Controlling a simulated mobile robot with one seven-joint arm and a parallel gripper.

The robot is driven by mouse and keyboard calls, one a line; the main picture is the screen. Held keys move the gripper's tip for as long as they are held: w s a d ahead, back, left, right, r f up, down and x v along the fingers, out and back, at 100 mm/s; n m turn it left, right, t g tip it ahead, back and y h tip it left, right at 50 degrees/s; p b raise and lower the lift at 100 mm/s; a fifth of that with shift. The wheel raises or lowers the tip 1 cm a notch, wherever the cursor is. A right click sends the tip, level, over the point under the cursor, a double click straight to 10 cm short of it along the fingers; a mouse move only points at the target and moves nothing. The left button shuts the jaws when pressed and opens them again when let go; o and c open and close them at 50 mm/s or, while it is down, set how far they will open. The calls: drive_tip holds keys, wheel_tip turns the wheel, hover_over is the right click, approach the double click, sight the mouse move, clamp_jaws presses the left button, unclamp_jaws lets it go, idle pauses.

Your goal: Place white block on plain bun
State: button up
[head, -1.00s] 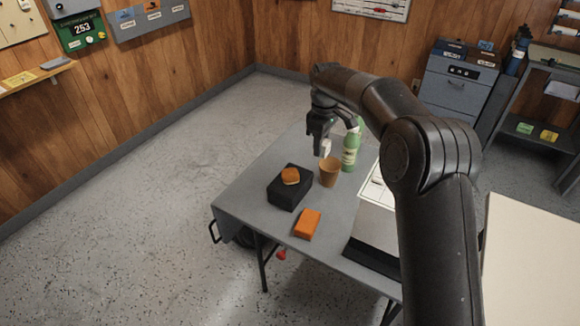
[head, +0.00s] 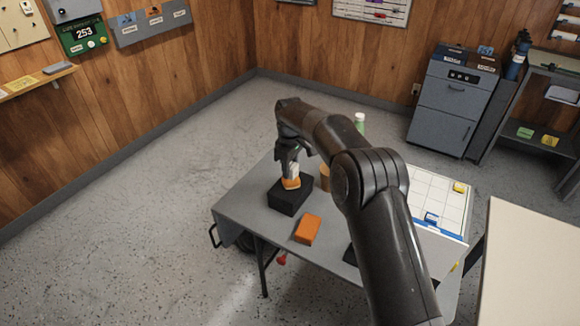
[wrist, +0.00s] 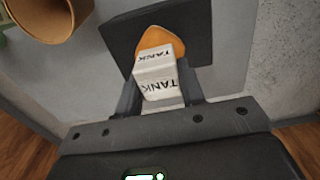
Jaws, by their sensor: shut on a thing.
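The white block (wrist: 157,80), marked "TANK", is between the fingers of my gripper (wrist: 160,98) in the wrist view. My gripper is shut on it. The plain bun (wrist: 155,38) is orange-brown and lies just beyond the block, partly hidden by it. In the head view my gripper (head: 288,165) is directly above the bun (head: 291,184), which sits on a black box (head: 288,200). The block is low over the bun; I cannot tell whether they touch.
An orange block (head: 307,229) lies on the grey table (head: 255,222) in front of the black box. A brown cup (wrist: 52,15) stands beside the box. A green bottle (head: 359,122) is behind my arm. A white gridded board (head: 432,192) is at the right.

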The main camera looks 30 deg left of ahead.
drive_tip(key=o, duration=1)
wheel_tip(320, 180, up, 12)
drive_tip(key=shift+r, duration=0.1)
